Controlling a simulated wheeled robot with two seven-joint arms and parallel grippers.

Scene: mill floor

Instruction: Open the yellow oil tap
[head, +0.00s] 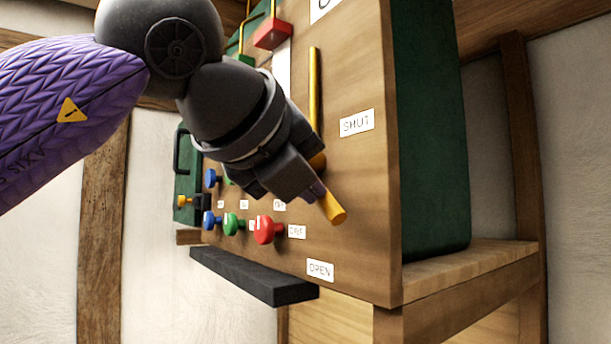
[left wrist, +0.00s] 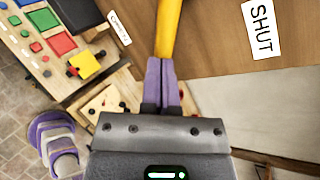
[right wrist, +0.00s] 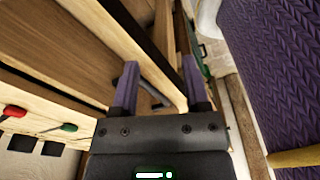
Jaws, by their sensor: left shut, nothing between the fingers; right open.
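The yellow tap handle (head: 334,209) is on the wooden panel, its free end slanting down and outward between the SHUT label (head: 357,122) and the OPEN label (head: 320,270). My left gripper (head: 318,189) is at the handle, its jaws hiding part of the tap. In the left wrist view its shut, empty fingers (left wrist: 163,80) reach the near end of a yellow bar (left wrist: 168,28); I cannot tell if they touch. My right gripper (right wrist: 158,82) is open and empty, near wooden beams, and outside the head view.
Red (head: 268,230), green (head: 233,223) and blue knobs (head: 209,221) stick out left of the handle. A black ledge (head: 252,276) juts out below them. A yellow upright bar (head: 315,95) and a red block (head: 272,33) are above. A dark green cabinet side (head: 428,125) stands right.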

